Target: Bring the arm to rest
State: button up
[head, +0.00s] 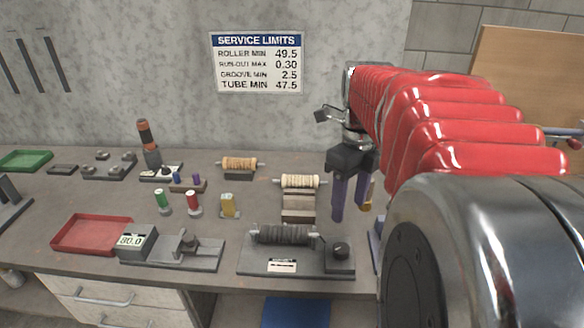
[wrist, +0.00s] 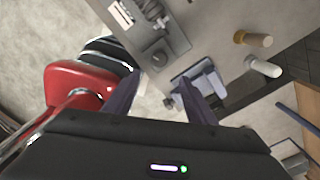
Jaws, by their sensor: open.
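My gripper (head: 350,198) hangs from the end of my red-sleeved arm, fingers pointing down, over the right part of the grey bench. In the wrist view its two dark fingers (wrist: 160,95) stand apart with nothing held between them. In the head view the fingers are near each other and partly overlap a small brass-coloured piece behind them. My arm reaches in from the right and hides the right end of the bench.
A fixture with a dark ribbed roller (head: 285,234) stands at the bench front, left of my gripper. A pale roller (head: 300,181) rests on a stand behind it. A red tray (head: 88,234) and a gauge reading 80.0 (head: 131,241) are farther left. A wall sign (head: 257,63) hangs behind.

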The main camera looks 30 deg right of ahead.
dwell(0.5)
jog(key=s+a+f+n+t, duration=0.1)
jog(key=s+a+n+t, duration=0.1)
jog(key=a+n, duration=0.9)
jog(key=s+a+f+n+t, duration=0.1)
jog(key=a+n+t, duration=0.2)
jog(key=a+n, duration=0.8)
jog(key=n, duration=1.1)
jog(key=shift+s+a+f+n+t, duration=0.25)
jog(key=shift+s+f+n+t, duration=0.05)
jog(key=shift+s+f+n, duration=0.1)
jog(key=shift+d, duration=0.1)
